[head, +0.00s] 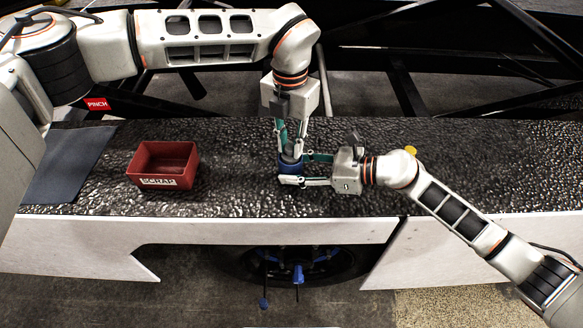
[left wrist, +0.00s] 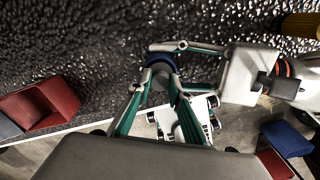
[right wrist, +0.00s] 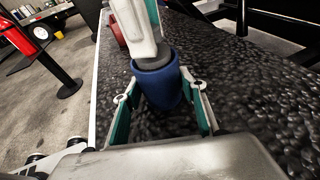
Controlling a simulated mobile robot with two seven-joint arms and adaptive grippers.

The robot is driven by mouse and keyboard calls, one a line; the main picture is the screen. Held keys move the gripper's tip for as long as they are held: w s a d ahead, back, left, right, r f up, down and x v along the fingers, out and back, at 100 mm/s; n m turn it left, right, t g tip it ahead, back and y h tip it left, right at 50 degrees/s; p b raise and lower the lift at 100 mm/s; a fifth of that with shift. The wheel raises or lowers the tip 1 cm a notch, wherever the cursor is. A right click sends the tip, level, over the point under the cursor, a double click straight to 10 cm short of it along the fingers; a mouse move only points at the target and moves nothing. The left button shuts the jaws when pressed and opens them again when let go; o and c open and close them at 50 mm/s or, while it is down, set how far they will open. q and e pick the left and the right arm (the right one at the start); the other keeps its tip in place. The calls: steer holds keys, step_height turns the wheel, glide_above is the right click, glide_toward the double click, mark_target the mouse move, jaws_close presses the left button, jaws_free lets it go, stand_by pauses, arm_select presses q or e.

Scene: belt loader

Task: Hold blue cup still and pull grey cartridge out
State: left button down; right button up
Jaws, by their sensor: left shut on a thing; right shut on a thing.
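The blue cup (head: 289,166) stands upright on the black textured belt, and it shows large in the right wrist view (right wrist: 157,84). My right gripper (head: 291,172) is shut on the cup from the right side, one finger on each side of it. The grey cartridge (right wrist: 153,59) sits in the cup's mouth, its upper part showing above the rim. My left gripper (head: 290,152) points down from above and is shut on the cartridge. In the left wrist view the cartridge (left wrist: 160,82) is between the left fingertips, with the blue rim around it. The cartridge's lower part is hidden inside the cup.
A red bin (head: 160,178) marked SCRAP stands on the belt to the left. A dark mat (head: 70,165) lies at the belt's left end. A small yellow object (head: 410,151) is behind my right arm. Belt between bin and cup is clear.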

arm_select(q)
steer(key=shift+r, duration=0.7)
stand_by(0.6)
step_height(320, 180, up, 8)
stand_by(1.5)
steer(key=shift+f, duration=0.1)
arm_select(e)
steer(key=o, duration=0.9)
steer(key=shift+d, duration=0.1)
steer(key=v, duration=1.1)
steer(key=shift+s+d+r, duration=0.1)
steer(key=shift+s+d, duration=0.1)
steer(key=shift+d, duration=0.15)
